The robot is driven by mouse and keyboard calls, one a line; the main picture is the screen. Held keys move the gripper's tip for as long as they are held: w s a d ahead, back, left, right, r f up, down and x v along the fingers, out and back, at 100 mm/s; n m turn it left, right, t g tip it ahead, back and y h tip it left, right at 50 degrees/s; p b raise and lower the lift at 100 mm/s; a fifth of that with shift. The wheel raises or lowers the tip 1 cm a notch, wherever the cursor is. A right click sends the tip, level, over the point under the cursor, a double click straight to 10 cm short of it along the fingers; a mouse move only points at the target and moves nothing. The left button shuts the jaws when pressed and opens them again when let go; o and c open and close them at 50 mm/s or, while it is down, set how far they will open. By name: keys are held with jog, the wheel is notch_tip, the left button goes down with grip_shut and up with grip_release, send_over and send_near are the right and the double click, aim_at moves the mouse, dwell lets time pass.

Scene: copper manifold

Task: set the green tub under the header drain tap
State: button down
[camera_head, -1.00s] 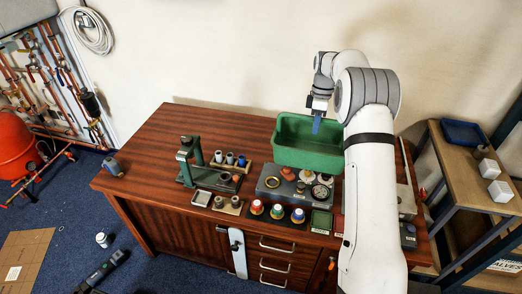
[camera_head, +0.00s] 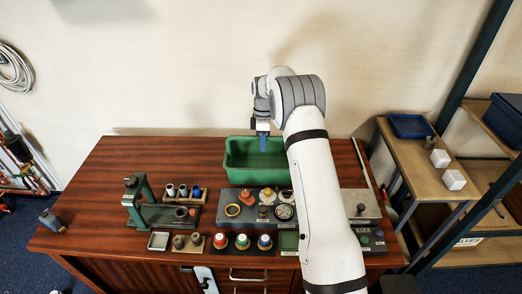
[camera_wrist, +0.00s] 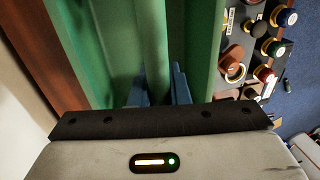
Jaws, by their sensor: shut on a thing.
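The green tub (camera_head: 236,163) is at the back of the wooden bench, behind a grey gauge panel. My gripper (camera_head: 263,141) reaches down to the tub with blue fingers, which also show in the wrist view (camera_wrist: 160,88). They are shut on a green tub wall (camera_wrist: 150,45). I cannot tell whether the tub rests on the bench or hangs just above it. Copper pipework (camera_head: 18,160) shows only in part at the far left. The header drain tap cannot be made out.
The bench (camera_head: 100,185) carries a green press stand (camera_head: 136,200), the gauge panel (camera_head: 232,197) and several coloured caps in front of the tub. A shelf unit (camera_head: 400,152) with a blue tray (camera_head: 410,126) stands right. The bench's left part is mostly clear.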

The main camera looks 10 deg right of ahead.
jog(key=shift+f, duration=1.7)
jog(key=c, duration=1.4)
grip_release()
jog(key=shift+o, duration=0.2)
